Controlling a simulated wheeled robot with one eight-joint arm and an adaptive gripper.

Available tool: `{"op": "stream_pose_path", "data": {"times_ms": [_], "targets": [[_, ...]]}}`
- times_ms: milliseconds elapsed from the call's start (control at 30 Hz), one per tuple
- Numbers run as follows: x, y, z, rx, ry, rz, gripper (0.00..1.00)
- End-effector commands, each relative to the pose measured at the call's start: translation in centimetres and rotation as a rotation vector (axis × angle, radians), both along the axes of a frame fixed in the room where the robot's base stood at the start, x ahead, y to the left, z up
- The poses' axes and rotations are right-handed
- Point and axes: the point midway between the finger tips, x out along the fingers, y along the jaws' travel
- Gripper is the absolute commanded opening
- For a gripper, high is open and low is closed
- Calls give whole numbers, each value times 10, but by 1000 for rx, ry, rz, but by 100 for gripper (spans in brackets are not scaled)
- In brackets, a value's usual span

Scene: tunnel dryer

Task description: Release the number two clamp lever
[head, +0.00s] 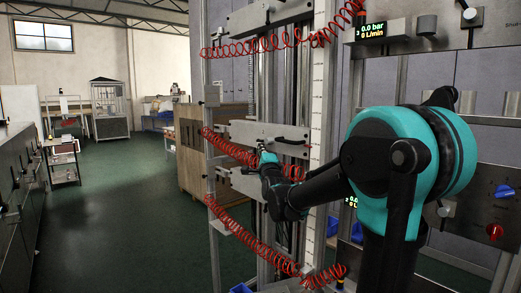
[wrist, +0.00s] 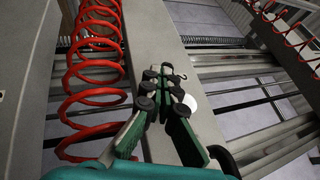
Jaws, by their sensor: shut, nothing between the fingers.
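In the head view, my arm reaches to a grey plate (head: 245,131) on the tall metal frame. My gripper (head: 262,153) is just below this plate's lower edge, left of a black lever (head: 291,141) mounted on it. I cannot read a number by this lever. In the wrist view, my gripper (wrist: 166,76) is shut and empty over a long grey plate (wrist: 160,28). A small metal hook (wrist: 181,75) and a white disc (wrist: 190,103) show beside the fingers. Whether the fingers touch anything is unclear, and they hide part of the plate.
Red coiled hoses (head: 228,146) hang across the frame, and one (wrist: 98,70) runs close left of my gripper in the wrist view. An upper plate (head: 262,16) sits above. A display (head: 370,31) reads 0.0 bar. Open green floor (head: 130,215) lies left.

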Motion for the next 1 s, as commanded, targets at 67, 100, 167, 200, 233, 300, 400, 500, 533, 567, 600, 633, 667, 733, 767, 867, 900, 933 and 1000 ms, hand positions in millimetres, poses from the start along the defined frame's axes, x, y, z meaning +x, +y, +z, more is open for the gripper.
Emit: {"op": "stream_pose_path", "data": {"times_ms": [67, 100, 167, 200, 233, 300, 400, 500, 533, 567, 600, 633, 667, 733, 767, 867, 900, 933, 1000], "targets": [[0, 0, 0, 0, 0, 0, 0], [0, 0, 0, 0, 0, 0, 0], [0, 0, 0, 0, 0, 0, 0], [0, 0, 0, 0, 0, 0, 0], [0, 0, 0, 0, 0, 0, 0], [-1, 0, -2, 0, 0, 0, 0], [-2, 1, -10, 0, 0, 0, 0], [-6, 2, -23, 1, 0, -1, 0], [-7, 3, -27, 0, 0, -1, 0], [-8, 3, -32, 0, 0, -1, 0], [-10, 4, -39, 0, 0, -1, 0], [-13, 4, -42, 0, 0, -1, 0], [-21, 2, -43, 1, -1, -2, 0], [-35, 1, -46, 1, 0, -2, 0], [-40, 0, -48, 1, 0, -2, 0], [-60, -3, -54, 0, 0, -2, 0], [-67, -4, -56, 1, 0, -2, 0], [-72, -4, -57, 1, 0, -2, 0], [-83, -6, -61, 1, 0, -2, 0]]}}
